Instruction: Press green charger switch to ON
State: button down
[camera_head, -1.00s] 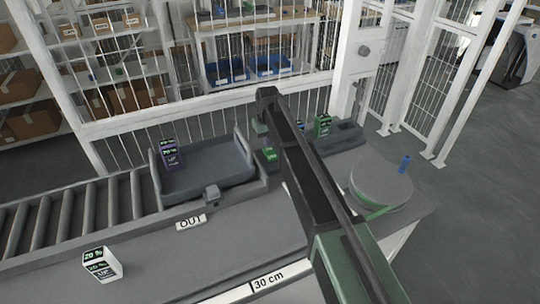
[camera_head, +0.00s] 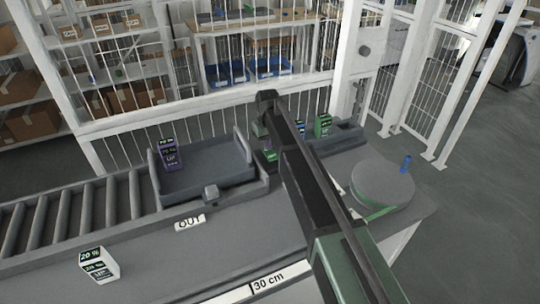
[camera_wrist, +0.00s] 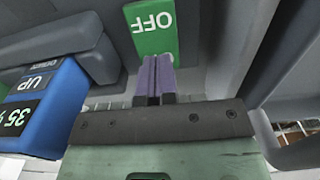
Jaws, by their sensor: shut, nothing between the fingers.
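The green charger switch (camera_wrist: 152,28) shows at the top of the wrist view, with the word OFF upside down on its face. It also shows in the head view (camera_head: 270,155), partly covered by my arm. My gripper (camera_wrist: 157,60) is shut and empty, its purple fingers side by side. The fingertips are at the lower edge of the green switch in the wrist view; I cannot tell whether they touch it. In the head view the fingers are hard to make out beside the switch.
A blue block marked UP (camera_wrist: 40,105) stands close on the left in the wrist view. In the head view a purple block (camera_head: 170,153) stands in a grey tray (camera_head: 205,183), a green one (camera_head: 323,125) stands right of my arm, and a white one (camera_head: 98,264) is at front left.

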jog(key=shift+f, duration=0.2)
notch_tip(320, 180, up, 7)
jog(key=p, duration=0.7)
jog(key=shift+r, duration=0.15)
jog(key=shift+s, duration=0.1)
jog(key=s+d+r+m+p, duration=0.25)
jog(key=s+d, duration=0.45)
jog(key=s, duration=0.4)
jog(key=s+d+r+m+p, duration=0.1)
jog(key=s+d+r+p, duration=0.3)
jog(key=s+d, duration=0.5)
jog(key=s+d+r+m+p, duration=0.2)
jog(key=s+d+r+p, duration=0.3)
jog(key=s, duration=0.7)
jog(key=n+b, duration=0.5)
jog(key=n, duration=0.1)
send_over(270, 159)
jog(key=shift+m, duration=0.25)
notch_tip(270, 159, down, 4)
jog(key=shift+s+f, duration=0.1)
jog(key=shift+f, duration=0.15)
